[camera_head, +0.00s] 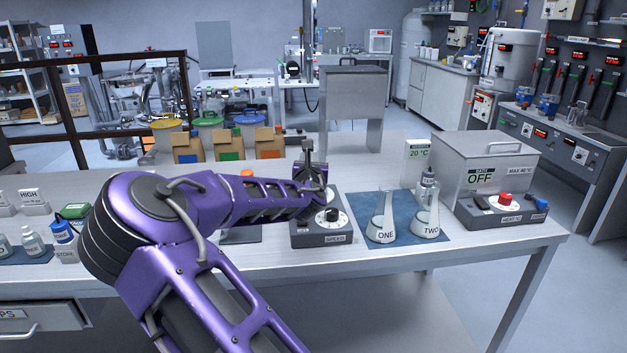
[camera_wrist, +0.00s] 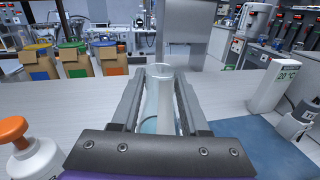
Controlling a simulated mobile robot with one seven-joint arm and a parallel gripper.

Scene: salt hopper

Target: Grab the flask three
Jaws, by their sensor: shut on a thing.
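My gripper (camera_wrist: 160,76) is shut on a clear glass flask (camera_wrist: 160,108), whose neck and body show between the two fingers in the wrist view. No label on this flask is readable. In the head view my gripper (camera_head: 309,165) is above the bench behind the stirrer marked SPEED, and the held flask cannot be made out there. Flask ONE (camera_head: 382,222) and flask TWO (camera_head: 427,215) stand upright on a blue mat (camera_head: 405,238), right of my gripper. The mat's edge also shows in the wrist view (camera_wrist: 255,140).
The stirrer (camera_head: 322,238) stands left of the mat. A grey bath (camera_head: 485,168) stands right, with a 20 °C display (camera_head: 416,160) beside it. An orange-topped pump bottle (camera_wrist: 30,160) is close at left. Several cardboard boxes (camera_head: 228,144) line the back.

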